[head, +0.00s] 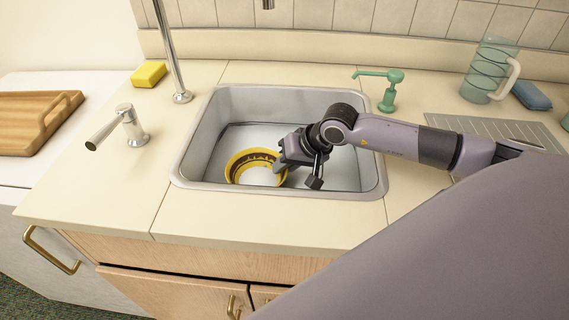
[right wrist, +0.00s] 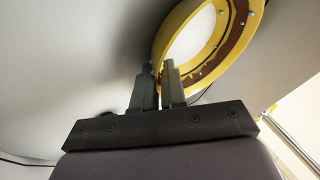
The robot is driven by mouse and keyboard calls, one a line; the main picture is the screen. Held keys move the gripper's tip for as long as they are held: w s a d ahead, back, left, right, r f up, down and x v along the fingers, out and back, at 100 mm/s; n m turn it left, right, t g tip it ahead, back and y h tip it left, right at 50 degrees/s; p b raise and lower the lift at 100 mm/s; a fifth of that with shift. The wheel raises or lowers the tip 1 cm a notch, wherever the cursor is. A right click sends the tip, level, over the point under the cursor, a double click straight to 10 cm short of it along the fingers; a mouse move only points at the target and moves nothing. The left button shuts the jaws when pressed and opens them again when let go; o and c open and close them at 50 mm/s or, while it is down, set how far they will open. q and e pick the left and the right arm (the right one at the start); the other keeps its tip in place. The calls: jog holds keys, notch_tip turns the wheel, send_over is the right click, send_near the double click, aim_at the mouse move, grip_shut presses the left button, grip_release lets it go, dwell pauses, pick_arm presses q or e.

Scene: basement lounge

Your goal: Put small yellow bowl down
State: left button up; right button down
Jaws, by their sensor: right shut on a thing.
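The small yellow bowl (head: 238,160) is inside the sink basin in the head view, with a brown patterned band on its inner wall. My right gripper (head: 281,164) is shut on the bowl's right rim. In the right wrist view the two fingers of my right gripper (right wrist: 160,75) pinch the rim of the bowl (right wrist: 180,28). The bowl looks low in the sink (head: 205,130); whether it touches the basin floor I cannot tell. My left gripper is not in view.
A tall faucet (head: 168,50) and a lever handle (head: 125,123) stand left of the sink. A yellow sponge (head: 149,74), a wooden board (head: 35,122), a green soap dispenser (head: 391,92) and a glass pitcher (head: 486,72) are around it. The front counter strip is clear.

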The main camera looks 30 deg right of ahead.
jog(key=shift+f+b, duration=0.15)
jog(key=shift+b, duration=0.15)
jog(key=c, duration=1.2)
grip_release()
jog(key=shift+r+p, duration=0.3)
jog(key=shift+p, duration=0.1)
jog(key=shift+s+d+r, duration=0.15)
jog(key=shift+r, duration=0.1)
jog(key=v, duration=1.1)
jog(key=shift+s+r+b, duration=0.1)
jog(key=shift+b, duration=0.3)
